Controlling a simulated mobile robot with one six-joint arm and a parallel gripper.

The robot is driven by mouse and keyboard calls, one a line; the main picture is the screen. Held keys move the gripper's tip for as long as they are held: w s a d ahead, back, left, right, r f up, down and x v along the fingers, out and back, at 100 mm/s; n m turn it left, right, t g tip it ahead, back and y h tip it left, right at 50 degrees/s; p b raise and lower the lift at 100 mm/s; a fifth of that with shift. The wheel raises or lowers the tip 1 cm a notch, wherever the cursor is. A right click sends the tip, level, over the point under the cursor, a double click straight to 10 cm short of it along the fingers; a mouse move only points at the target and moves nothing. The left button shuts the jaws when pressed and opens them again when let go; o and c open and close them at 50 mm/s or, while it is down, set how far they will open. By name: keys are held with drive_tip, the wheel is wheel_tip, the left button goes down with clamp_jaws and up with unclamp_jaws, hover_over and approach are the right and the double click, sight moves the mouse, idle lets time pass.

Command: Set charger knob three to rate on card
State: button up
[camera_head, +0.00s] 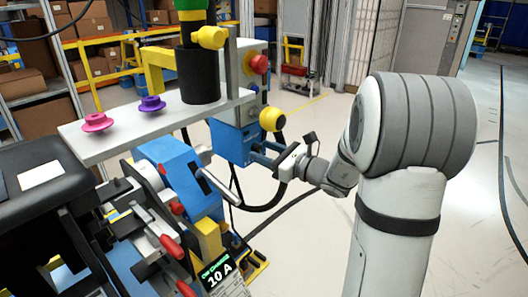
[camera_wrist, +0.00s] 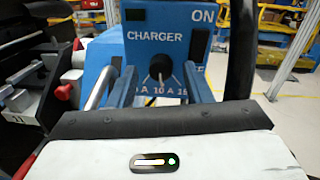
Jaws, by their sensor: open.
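The blue charger panel (camera_wrist: 185,40) carries a black round knob (camera_wrist: 160,68) in the wrist view. A short white pointer on the knob points down, roughly at the 10 A mark; the lower scale is partly hidden by my gripper. My gripper (camera_wrist: 160,86) is open, its two blue fingers on the left and right of the knob, with no clear contact visible. In the head view my gripper (camera_head: 262,154) is at the blue charger box (camera_head: 232,143), and the knob is hidden there. A card (camera_head: 218,276) at the bottom reads 10 A.
A white shelf (camera_head: 150,122) holds a pink knob (camera_head: 97,122) and a purple knob (camera_head: 152,103). A black cable (camera_head: 275,200) hangs below. Open floor lies to the right.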

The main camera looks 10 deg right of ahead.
drive_tip(key=shift+c, duration=0.4)
drive_tip(key=c, duration=0.9)
drive_tip(key=shift+m, duration=0.6)
drive_tip(key=o, duration=1)
drive_tip(key=v, duration=0.8)
drive_tip(key=shift+b, duration=0.3)
